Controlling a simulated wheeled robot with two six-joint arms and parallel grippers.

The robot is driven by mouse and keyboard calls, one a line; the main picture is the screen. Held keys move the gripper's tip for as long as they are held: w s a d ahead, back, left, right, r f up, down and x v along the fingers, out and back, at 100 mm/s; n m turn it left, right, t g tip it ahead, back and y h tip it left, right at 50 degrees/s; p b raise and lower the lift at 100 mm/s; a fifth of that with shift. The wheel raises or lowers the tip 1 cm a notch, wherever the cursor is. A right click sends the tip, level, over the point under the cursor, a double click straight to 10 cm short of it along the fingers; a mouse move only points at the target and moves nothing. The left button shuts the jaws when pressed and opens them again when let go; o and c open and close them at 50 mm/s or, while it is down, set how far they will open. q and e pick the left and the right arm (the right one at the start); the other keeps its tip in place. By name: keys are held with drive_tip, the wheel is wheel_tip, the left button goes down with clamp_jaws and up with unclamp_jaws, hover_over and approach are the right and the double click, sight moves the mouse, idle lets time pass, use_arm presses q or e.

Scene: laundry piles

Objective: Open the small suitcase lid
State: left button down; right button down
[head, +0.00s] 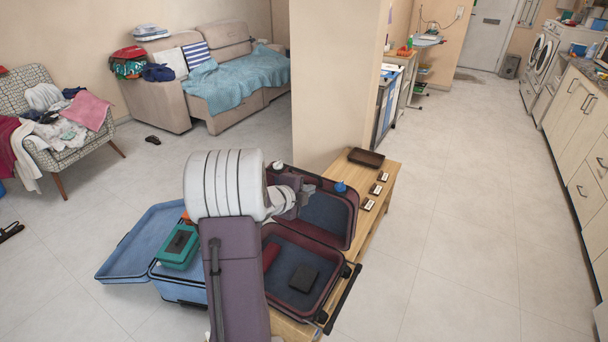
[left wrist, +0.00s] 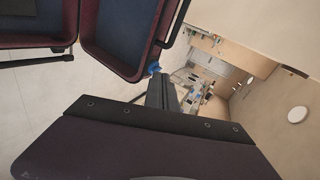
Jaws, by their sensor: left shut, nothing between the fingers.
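The small suitcase has a maroon shell and dark blue lining. Its base (head: 297,262) lies on a wooden bench, and its lid (head: 327,208) stands raised, tilted back from the base. A red item (head: 271,256) and a dark flat item (head: 303,279) lie in the base. My left gripper (head: 303,192) is shut and empty at the lid's upper left part; contact cannot be told. In the left wrist view, the gripper (left wrist: 163,88) is beside the lid (left wrist: 128,30), near a small blue thing (left wrist: 153,68). My right gripper is not in view.
A larger blue suitcase (head: 140,245) lies open at left, with a green box (head: 178,247) on it. The wooden bench (head: 381,178) carries a brown tray (head: 366,158) and small dark items. A pillar (head: 335,80) stands behind. The floor at right is clear.

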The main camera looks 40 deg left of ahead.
use_arm(q)
drive_tip(key=s+a+m, duration=0.1)
drive_tip(key=s+a, duration=0.4)
drive_tip(key=a, duration=0.3)
drive_tip(key=r+x, duration=0.1)
drive_tip(key=x, duration=1.3)
drive_tip(key=shift+w+a+r+t+y, duration=0.3)
drive_tip(key=shift+w+r, duration=0.05)
drive_tip(key=shift+w, duration=0.1)
